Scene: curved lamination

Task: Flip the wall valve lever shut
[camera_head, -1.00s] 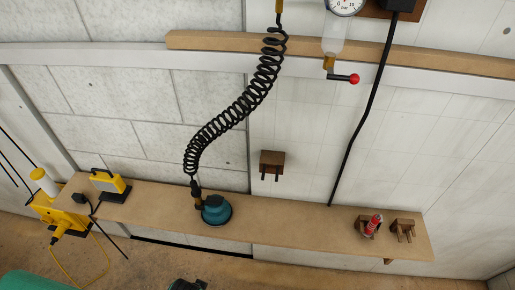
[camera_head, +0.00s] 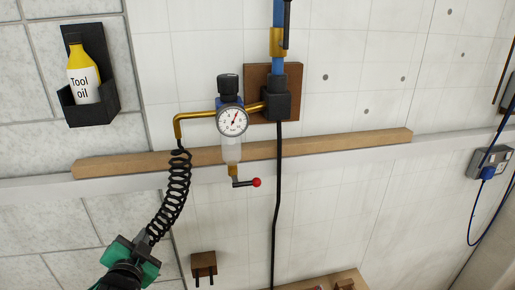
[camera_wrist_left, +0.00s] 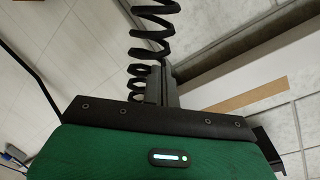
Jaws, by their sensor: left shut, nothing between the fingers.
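A short lever with a red ball end (camera_head: 256,182) sticks out to the right, about level, below the clear bowl (camera_head: 231,150) of the wall-mounted air unit. Higher up, a blue pipe (camera_head: 278,70) has a brass fitting (camera_head: 278,42) with a dark upright lever (camera_head: 287,22) beside it, cut off by the top edge. My left gripper (camera_head: 146,237) is shut and empty, below and left of both levers. Its fingers (camera_wrist_left: 160,85) also show in the left wrist view, by the black coiled hose; I cannot tell whether they touch it. My right gripper is out of view.
The coiled hose (camera_head: 177,185) hangs from a brass pipe beside the gauge (camera_head: 232,121). A wooden rail (camera_head: 350,142) runs along the wall. A black cable (camera_head: 277,210) hangs right of the red-ball lever. An oil bottle (camera_head: 84,75) sits in a wall holder. A pegged block (camera_head: 204,263) is below.

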